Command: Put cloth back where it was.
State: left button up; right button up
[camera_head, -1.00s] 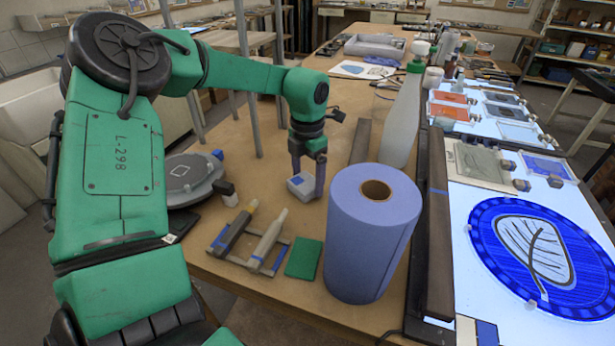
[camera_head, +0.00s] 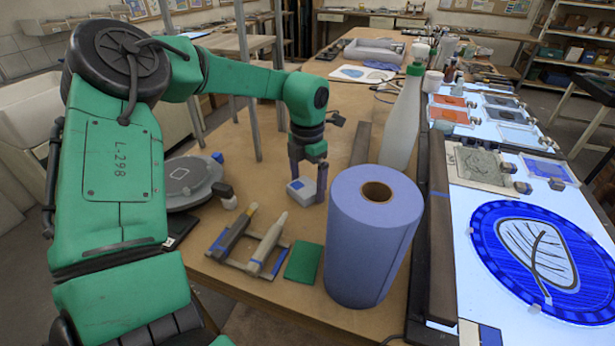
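The cloth (camera_head: 300,191) is a small pale grey folded pad with a blue patch. It lies on the wooden tabletop, behind the blue paper roll and to its left. My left gripper (camera_head: 309,182) points down just above and around the cloth. Its two dark fingers are spread apart, with a gap between at least one finger and the cloth. The far side of the cloth is partly hidden by the gripper. My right gripper does not show.
A large blue paper roll (camera_head: 370,235) and a white bottle with a green neck (camera_head: 405,120) stand to the right. A rack with two tools (camera_head: 250,240) and a green pad (camera_head: 303,262) lie in front. A lit panel (camera_head: 465,215) is at far right.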

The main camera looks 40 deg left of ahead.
pick_arm(q)
notch_tip(320, 180, up, 15)
jog(key=b, duration=0.1)
jog(key=shift+f, duration=0.2)
